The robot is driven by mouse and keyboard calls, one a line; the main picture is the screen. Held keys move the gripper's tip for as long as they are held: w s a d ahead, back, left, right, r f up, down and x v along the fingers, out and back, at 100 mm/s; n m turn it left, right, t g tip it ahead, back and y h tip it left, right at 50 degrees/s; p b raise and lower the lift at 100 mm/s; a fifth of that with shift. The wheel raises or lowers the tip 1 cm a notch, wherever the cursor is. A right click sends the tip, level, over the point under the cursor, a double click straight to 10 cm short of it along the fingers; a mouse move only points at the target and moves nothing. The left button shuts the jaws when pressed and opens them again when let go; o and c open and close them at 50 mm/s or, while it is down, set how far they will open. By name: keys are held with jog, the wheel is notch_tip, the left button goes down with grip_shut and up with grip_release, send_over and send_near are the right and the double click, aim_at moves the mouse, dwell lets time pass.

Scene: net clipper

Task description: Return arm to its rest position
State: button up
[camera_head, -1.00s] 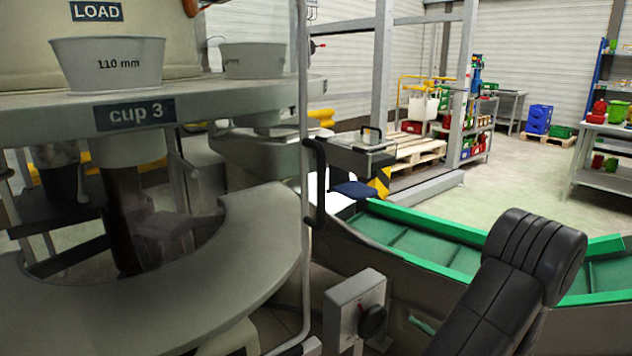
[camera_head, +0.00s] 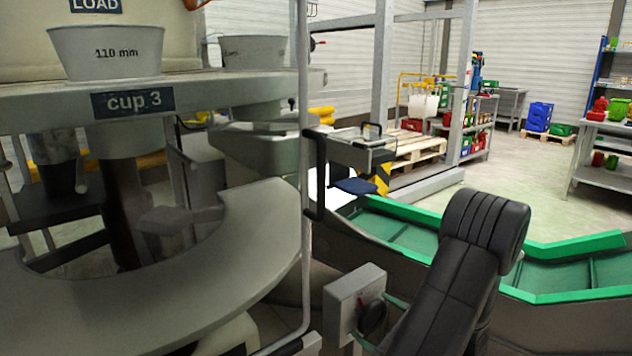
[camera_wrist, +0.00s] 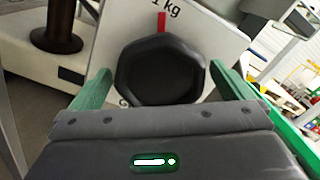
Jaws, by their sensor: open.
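My gripper (camera_wrist: 150,85) shows in the wrist view with its two green fingers spread apart and nothing held between them. Beyond and between the fingers is a black knob (camera_wrist: 160,68) on a pale panel marked "1 kg", with a red mark above the knob. I cannot tell how near the fingers are to it. In the head view my black arm link rises at the lower right. The grey control box (camera_head: 354,306) with its dark knob (camera_head: 373,318) stands just left of my arm, which partly covers that area.
A machine with a cup 3 plate (camera_head: 133,104) and a curved grey guard (camera_head: 235,240) fills the left. A vertical rail (camera_head: 305,150) stands in the middle. A green-edged conveyor (camera_head: 575,293) runs behind my arm. Shelves (camera_head: 600,150) stand far right, with open floor before them.

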jog(key=shift+w+a+f+n+b, duration=0.2)
jog(key=shift+w+a+n+b, duration=0.1)
jog(key=shift+w+a+b, duration=0.1)
jog(key=n+b, duration=0.3)
jog(key=n, duration=0.1)
jog(key=shift+s+d+n, duration=0.1)
jog(key=shift+n, duration=0.3)
jog(key=n+b, duration=0.3)
jog(key=n, duration=0.1)
jog(key=shift+f, duration=0.1)
jog(key=n+b, duration=0.2)
jog(key=n, duration=0.3)
jog(key=shift+n, duration=0.4)
jog(key=n, duration=0.4)
jog(key=shift+n, duration=0.4)
jog(key=shift+f, duration=0.1)
